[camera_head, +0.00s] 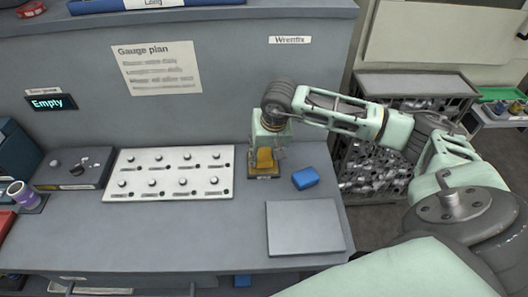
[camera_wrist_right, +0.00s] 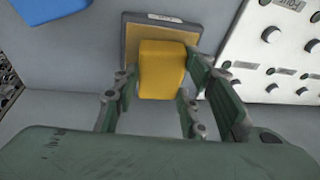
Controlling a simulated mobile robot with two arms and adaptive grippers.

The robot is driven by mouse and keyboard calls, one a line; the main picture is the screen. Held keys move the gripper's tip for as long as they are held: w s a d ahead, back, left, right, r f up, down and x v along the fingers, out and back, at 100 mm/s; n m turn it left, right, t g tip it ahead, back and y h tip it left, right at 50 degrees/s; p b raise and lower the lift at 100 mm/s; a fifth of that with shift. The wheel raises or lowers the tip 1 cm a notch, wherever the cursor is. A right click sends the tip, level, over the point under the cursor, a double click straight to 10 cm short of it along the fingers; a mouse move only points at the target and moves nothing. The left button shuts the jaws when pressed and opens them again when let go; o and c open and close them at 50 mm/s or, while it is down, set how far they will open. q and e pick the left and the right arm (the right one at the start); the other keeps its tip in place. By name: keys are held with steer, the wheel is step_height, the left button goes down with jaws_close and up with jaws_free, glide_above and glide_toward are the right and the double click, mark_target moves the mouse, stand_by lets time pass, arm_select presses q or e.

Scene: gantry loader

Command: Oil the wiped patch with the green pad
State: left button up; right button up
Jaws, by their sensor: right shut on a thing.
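My right gripper (camera_head: 265,154) points down at the back of the bench. It is shut on a yellow block (camera_head: 264,160). In the right wrist view the block (camera_wrist_right: 161,69) is between the fingers (camera_wrist_right: 158,82). The block is at a small square holder (camera_head: 263,176) with a tan face, which also shows in the wrist view (camera_wrist_right: 131,43); I cannot tell whether it still touches it. A blue block (camera_head: 305,178) lies to the right. A flat light grey plate (camera_head: 304,228) lies near the front right. I see no green pad and cannot make out a wiped patch. My left gripper is out of view.
A white panel with several knobs (camera_head: 168,193) lies just left of the gripper. A dark box (camera_head: 75,183) and a purple-banded cup (camera_head: 27,196) are farther left. The bench wall with a gauge plan sheet (camera_head: 157,68) stands behind. The bench front is clear.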

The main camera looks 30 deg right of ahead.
mark_target(264, 154)
steer(key=shift+r+p, duration=1.2)
steer(key=shift+r, duration=1.85)
steer(key=s+a+r+n+y+b, duration=0.1)
steer(key=s+a+r+n, duration=0.4)
steer(key=s+a+r, duration=0.5)
steer(key=a, duration=0.3)
steer(key=shift+s+a+r+n+y+b, duration=0.2)
steer(key=shift+r+n+y+b, duration=0.1)
steer(key=shift+n+b, duration=0.1)
